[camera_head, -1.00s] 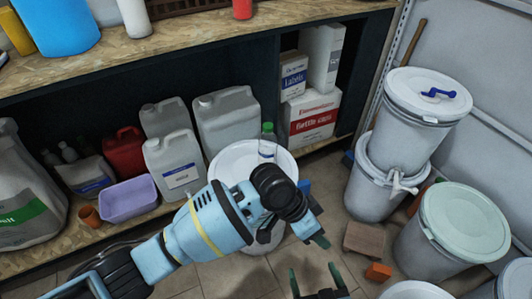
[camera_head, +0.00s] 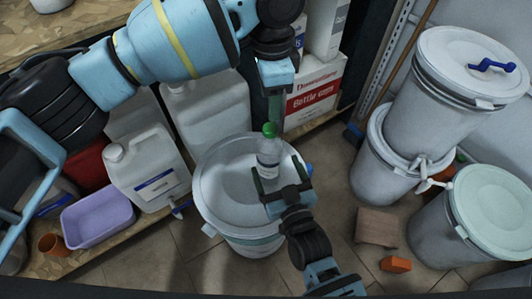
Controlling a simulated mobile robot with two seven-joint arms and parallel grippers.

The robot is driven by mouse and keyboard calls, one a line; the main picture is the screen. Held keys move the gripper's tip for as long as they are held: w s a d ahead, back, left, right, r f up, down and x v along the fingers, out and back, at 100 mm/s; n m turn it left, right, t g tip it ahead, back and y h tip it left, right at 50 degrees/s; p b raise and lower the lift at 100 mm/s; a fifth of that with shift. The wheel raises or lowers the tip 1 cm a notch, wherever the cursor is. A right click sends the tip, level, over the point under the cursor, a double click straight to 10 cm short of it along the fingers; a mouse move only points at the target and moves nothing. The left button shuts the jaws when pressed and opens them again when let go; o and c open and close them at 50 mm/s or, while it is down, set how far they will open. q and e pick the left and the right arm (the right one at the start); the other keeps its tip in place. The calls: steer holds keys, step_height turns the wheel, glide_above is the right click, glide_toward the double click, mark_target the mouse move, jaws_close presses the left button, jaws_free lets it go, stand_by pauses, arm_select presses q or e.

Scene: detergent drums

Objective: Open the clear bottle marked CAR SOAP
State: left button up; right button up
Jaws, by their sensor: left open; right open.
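A clear bottle (camera_head: 268,162) with a green cap (camera_head: 270,130) stands upright on the white lid of a drum (camera_head: 222,185). Its label is too small to read. My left gripper (camera_head: 275,118) points down from above, open, with its fingertips close to the cap; one finger hides the other, and I cannot tell whether they touch the cap. My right gripper (camera_head: 278,172) comes from the front, open. Its two fingers reach to the left and right of the bottle's lower part, and I cannot tell whether they touch it.
White jugs (camera_head: 148,170) and a purple tub (camera_head: 98,214) stand on the low shelf at left. Stacked white drums (camera_head: 430,85) and a green-lidded drum (camera_head: 470,215) stand at right. A brown block (camera_head: 377,227) and an orange block (camera_head: 396,264) lie on the floor.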

mark_target(267, 147)
arm_select(q)
steer(key=shift+s+d, duration=0.1)
steer(key=shift+s, duration=0.1)
arm_select(e)
steer(key=shift+w+r, duration=0.1)
steer(key=shift+w, duration=0.05)
arm_select(q)
steer(key=shift+w, duration=0.1)
arm_select(e)
steer(key=x, duration=0.7)
steer(key=shift+w+a, duration=0.1)
steer(key=shift+w, duration=0.05)
steer(key=c, duration=1.9)
arm_select(q)
steer(key=m, duration=0.7)
arm_select(e)
jaws_close()
arm_select(q)
steer(key=m, duration=0.6)
steer(key=shift+m, duration=0.3)
steer(key=m, duration=1.3)
